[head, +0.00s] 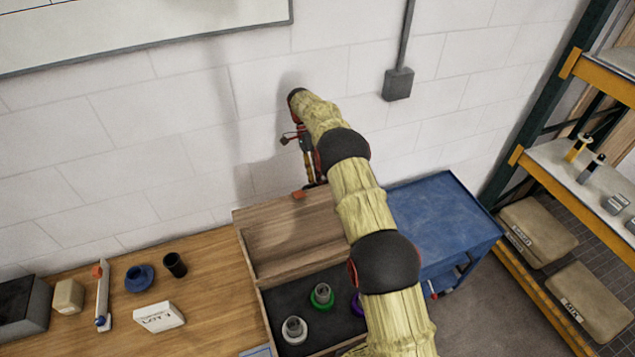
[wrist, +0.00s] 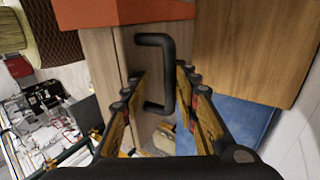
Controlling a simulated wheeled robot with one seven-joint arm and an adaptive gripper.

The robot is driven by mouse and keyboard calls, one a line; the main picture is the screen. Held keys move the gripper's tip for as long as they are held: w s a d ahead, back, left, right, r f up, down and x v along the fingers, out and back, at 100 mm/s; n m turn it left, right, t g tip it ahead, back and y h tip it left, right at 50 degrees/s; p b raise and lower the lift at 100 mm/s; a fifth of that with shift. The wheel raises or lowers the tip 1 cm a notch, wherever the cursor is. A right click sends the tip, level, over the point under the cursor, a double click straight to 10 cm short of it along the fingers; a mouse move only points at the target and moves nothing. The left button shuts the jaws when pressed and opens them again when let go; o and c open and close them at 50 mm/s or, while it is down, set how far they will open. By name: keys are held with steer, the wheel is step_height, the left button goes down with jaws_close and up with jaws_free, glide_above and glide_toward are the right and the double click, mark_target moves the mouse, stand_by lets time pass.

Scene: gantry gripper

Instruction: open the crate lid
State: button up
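The wooden crate (head: 262,318) stands on the bench, open at the top. Its lid (head: 290,232) is raised at the back edge, inner face showing; whether it is fully upright I cannot tell. An orange piece (head: 299,194) sits at the lid's top edge and shows large in the wrist view (wrist: 110,12). The black handle (wrist: 168,65) on the lid's wooden face lies between the fingers of my gripper (wrist: 155,82). The fingers are apart, with a visible gap on the left and the right finger close to the handle. In the head view my gripper (head: 312,175) is behind the lid's top edge, partly hidden.
Inside the crate are white (head: 294,330), green (head: 322,296) and purple-ringed parts. A blue cart (head: 440,220) stands right of the crate, shelving (head: 570,160) further right. Small items, including a white box (head: 159,317), sit on the bench at left. The wall is close behind my arm.

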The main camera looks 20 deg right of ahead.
step_height(320, 180, up, 10)
steer(key=shift+f, duration=0.15)
steer(key=shift+c, duration=0.3)
